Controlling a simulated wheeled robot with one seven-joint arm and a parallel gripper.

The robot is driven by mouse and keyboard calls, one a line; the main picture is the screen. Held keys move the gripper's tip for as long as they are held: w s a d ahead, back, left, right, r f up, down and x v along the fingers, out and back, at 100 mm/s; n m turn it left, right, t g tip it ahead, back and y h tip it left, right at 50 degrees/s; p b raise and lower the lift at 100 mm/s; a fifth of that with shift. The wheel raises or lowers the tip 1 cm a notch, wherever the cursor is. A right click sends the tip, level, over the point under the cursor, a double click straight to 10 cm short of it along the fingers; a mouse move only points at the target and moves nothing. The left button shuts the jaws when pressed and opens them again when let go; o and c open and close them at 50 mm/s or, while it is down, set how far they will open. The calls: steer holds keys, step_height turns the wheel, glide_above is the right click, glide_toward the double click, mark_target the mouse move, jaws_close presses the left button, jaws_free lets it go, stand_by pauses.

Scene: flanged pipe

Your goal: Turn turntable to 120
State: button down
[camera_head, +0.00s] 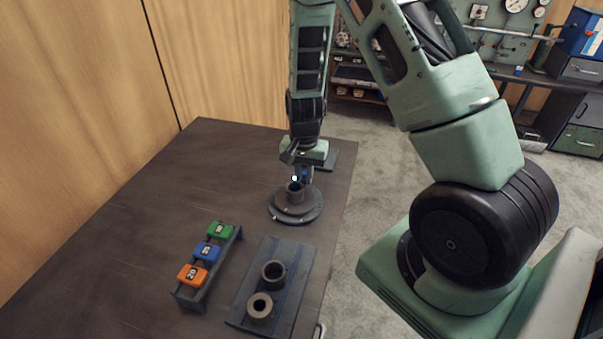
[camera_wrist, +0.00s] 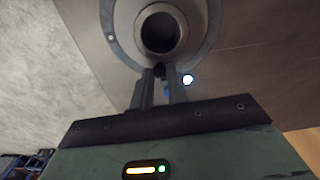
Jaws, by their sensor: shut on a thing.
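The turntable (camera_head: 315,212) is a dark round disc on the table, with a flanged pipe (camera_head: 293,193) standing upright at its middle. In the wrist view the turntable's grey rim (camera_wrist: 119,50) surrounds the open round mouth of the pipe (camera_wrist: 184,37). My gripper (camera_head: 303,177) reaches down at the far side of the pipe. In the wrist view my gripper (camera_wrist: 160,75) has its fingers close together at the rim's edge, shut on a small dark part, likely a turntable handle, mostly hidden between them. A bright round spot (camera_wrist: 188,79) shows beside the fingers. Angle marks cannot be read.
A rack (camera_head: 232,245) holds green (camera_head: 220,231), blue (camera_head: 207,251) and orange (camera_head: 192,274) numbered blocks at the left. A dark tray (camera_head: 295,256) with two pipe pieces (camera_head: 273,273) lies in front. The table's left side is clear.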

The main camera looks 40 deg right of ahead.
steer(key=shift+s+d+m, duration=0.1)
steer(key=shift+s+m, duration=0.15)
steer(key=shift+m, duration=0.45)
steer(key=shift+s+d+m, duration=0.1)
steer(key=shift+s+m, duration=0.15)
steer(key=shift+m, duration=0.45)
steer(key=shift+s+m, duration=0.1)
steer(key=shift+m, duration=0.2)
steer(key=c, duration=1.4)
jaws_free()
steer(key=shift+o, duration=0.2)
step_height(320, 180, up, 18)
steer(key=shift+f+p, duration=0.25)
steer(key=shift+p, duration=0.2)
